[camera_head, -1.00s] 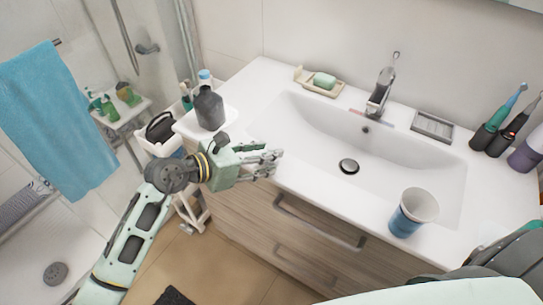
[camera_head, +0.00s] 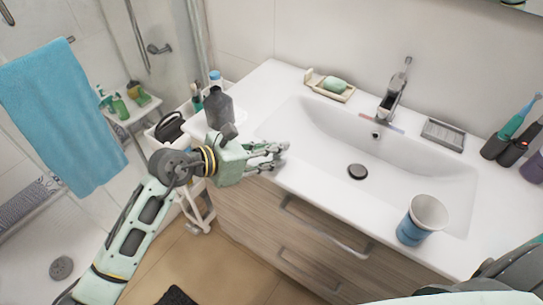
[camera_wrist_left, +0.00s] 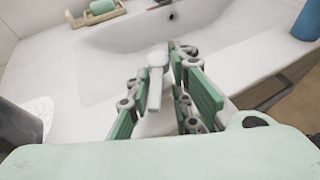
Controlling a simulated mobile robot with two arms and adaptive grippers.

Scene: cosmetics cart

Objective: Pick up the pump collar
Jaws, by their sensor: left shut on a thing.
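The pump collar (camera_wrist_left: 155,77) is a white piece with a slim spout in the left wrist view, between the fingers of my left gripper (camera_wrist_left: 160,95). My left gripper is shut on it. In the head view my left gripper (camera_head: 272,155) is over the front left edge of the sink counter, and the collar cannot be made out there among the fingers. My right gripper does not show; only part of my right arm is at the lower right.
The sink basin (camera_head: 318,130) is empty. A blue and white cup (camera_head: 421,222) stands on the counter's front right. A soap dish (camera_head: 318,85), faucet (camera_head: 393,92) and electric toothbrushes (camera_head: 510,135) stand farther back.

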